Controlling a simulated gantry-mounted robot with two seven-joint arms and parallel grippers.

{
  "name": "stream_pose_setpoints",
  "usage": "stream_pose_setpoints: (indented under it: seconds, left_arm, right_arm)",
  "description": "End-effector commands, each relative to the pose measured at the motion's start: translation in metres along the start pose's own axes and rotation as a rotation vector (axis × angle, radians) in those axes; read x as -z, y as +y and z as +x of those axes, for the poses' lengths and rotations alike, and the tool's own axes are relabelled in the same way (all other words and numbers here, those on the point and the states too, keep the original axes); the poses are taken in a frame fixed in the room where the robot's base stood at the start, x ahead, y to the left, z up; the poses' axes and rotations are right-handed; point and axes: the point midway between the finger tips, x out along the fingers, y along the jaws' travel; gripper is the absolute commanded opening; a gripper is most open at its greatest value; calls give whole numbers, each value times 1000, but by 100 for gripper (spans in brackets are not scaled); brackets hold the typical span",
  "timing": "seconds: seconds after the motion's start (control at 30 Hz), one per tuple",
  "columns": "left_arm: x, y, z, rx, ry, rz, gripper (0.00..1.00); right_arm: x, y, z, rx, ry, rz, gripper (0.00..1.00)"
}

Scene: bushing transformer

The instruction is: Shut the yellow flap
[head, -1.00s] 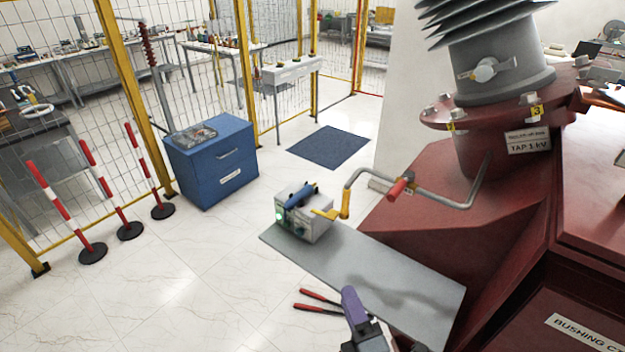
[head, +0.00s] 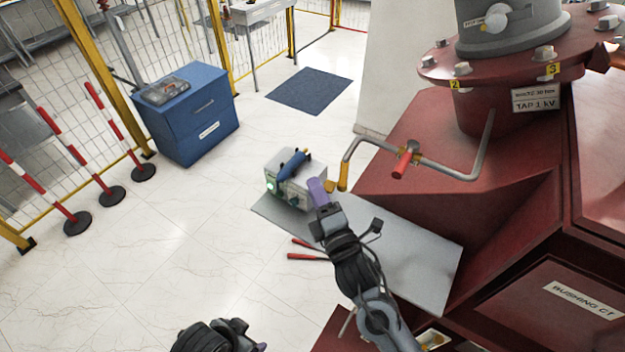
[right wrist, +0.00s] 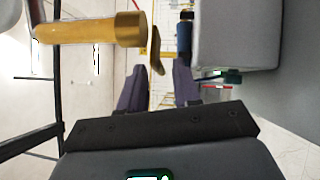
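The yellow flap (head: 331,186) is at the yellow lower end of a bent grey pipe on the red transformer. My right gripper (head: 318,190) is at the flap's left in the head view, above the grey shelf and beside the grey box. In the right wrist view, the right gripper's two purple fingers (right wrist: 159,90) are apart. The flap (right wrist: 158,52) shows nearly edge-on, ahead of the gap between them. The yellow pipe end (right wrist: 90,29) is left of it. I cannot tell whether a finger touches the flap.
The grey box (head: 290,190) with a blue tool (head: 292,164) on top stands close by the right fingers on the grey shelf (head: 425,265). A red handle (head: 403,164) sits on the pipe. Red-handled pliers (head: 307,257) stick out past the shelf's left edge.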

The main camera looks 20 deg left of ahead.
Motion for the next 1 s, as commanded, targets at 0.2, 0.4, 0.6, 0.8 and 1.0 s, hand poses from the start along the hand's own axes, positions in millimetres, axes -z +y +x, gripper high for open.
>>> stream_pose_setpoints:
  seconds: [0.2,0.4,0.6,0.8,1.0]
  left_arm:
    - [2,-2,-5,5,2,4,85]
    - [2,-4,-6,11,2,11,85]
    - [2,-4,-6,12,2,13,85]
    - [2,-4,-6,12,2,12,85]
    - [3,-2,-6,7,3,6,85]
  right_arm:
    - [0,1,20,-1,0,0,32]
    - [0,0,25,0,0,0,32]
    - [0,0,25,0,0,0,32]
    - [0,0,25,0,0,0,3]
    - [0,0,25,0,1,0,0]
